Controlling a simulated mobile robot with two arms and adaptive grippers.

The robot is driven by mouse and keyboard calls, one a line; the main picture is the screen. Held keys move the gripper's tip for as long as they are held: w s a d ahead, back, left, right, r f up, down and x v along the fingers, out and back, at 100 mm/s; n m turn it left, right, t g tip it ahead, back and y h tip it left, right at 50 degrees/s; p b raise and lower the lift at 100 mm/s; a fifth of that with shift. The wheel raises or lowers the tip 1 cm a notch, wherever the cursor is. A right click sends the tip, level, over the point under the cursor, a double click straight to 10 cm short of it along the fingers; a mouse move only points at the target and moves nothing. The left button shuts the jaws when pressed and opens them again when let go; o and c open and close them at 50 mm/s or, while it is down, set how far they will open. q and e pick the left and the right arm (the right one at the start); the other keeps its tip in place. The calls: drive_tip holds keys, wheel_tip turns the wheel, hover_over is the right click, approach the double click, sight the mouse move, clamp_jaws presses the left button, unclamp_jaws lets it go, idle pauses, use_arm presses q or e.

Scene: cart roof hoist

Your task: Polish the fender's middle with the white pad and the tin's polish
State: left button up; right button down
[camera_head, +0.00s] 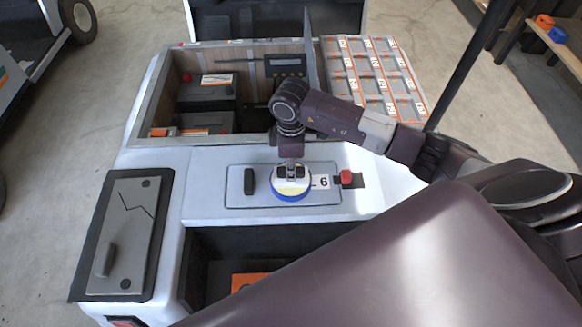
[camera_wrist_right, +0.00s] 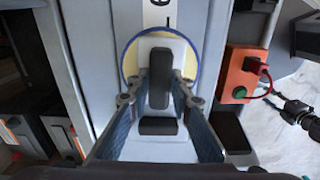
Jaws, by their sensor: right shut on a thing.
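My right gripper (camera_head: 291,168) points down over the cart's flat panel and is shut on the white pad by its dark grip. The pad (camera_wrist_right: 160,80) shows between the two fingers in the right wrist view. Directly under it is the round tin (camera_head: 291,199) with a blue rim and pale yellow polish. The tin's rim also shows in the wrist view (camera_wrist_right: 129,62). The pad hides much of the tin's inside, and I cannot tell whether they touch. I cannot tell for certain which white body part is the fender. My left gripper is not in view.
A grey panel (camera_head: 130,235) with a crack-like line lies left. An open recess lies in front.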

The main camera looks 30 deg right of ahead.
idle(0.4)
drive_tip(key=shift+r+p, duration=3.15)
drive_tip(key=shift+r, duration=0.3)
